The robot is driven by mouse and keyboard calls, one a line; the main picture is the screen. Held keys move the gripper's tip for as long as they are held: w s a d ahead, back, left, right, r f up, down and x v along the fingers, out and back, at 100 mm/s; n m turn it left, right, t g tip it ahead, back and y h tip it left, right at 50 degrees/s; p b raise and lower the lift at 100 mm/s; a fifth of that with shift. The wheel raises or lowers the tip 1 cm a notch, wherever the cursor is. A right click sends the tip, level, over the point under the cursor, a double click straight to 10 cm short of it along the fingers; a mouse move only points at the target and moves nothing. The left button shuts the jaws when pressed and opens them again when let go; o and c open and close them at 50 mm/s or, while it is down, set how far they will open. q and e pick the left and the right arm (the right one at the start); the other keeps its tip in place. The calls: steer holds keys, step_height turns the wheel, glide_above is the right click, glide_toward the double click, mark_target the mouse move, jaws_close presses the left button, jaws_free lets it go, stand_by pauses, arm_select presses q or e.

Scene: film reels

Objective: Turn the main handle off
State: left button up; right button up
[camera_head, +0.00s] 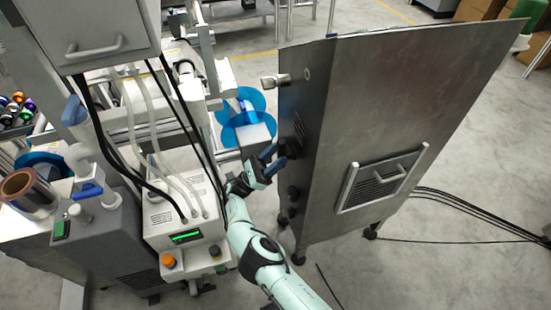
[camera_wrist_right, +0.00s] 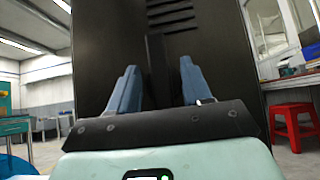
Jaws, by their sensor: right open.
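A tall metal cabinet (camera_head: 400,110) stands right of centre in the head view. Its dark side panel fills the middle of the right wrist view (camera_wrist_right: 110,40). A dark upright bar (camera_wrist_right: 155,62), which looks like the main handle, stands on that panel below the vent slots. My right gripper (camera_head: 272,159) is at the cabinet's left side. Its two blue fingers are apart in the right wrist view (camera_wrist_right: 158,80), with the bar between them in the picture. I cannot tell whether they touch it. My left gripper is not in view.
Dark knobs (camera_head: 293,192) and a silver latch (camera_head: 275,80) stick out from the cabinet's side. A grey-white machine (camera_head: 180,215) with hoses stands left of my right arm. Blue reels (camera_head: 240,103) are behind the gripper. Cables (camera_head: 480,205) lie on the floor at right.

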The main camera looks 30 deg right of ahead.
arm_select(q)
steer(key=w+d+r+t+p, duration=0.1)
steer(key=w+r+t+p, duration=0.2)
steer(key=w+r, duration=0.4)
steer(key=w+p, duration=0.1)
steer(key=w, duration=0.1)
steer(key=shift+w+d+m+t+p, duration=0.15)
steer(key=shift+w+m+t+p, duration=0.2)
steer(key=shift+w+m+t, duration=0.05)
arm_select(e)
step_height(320, 180, up, 19)
steer(key=shift+f, duration=0.15)
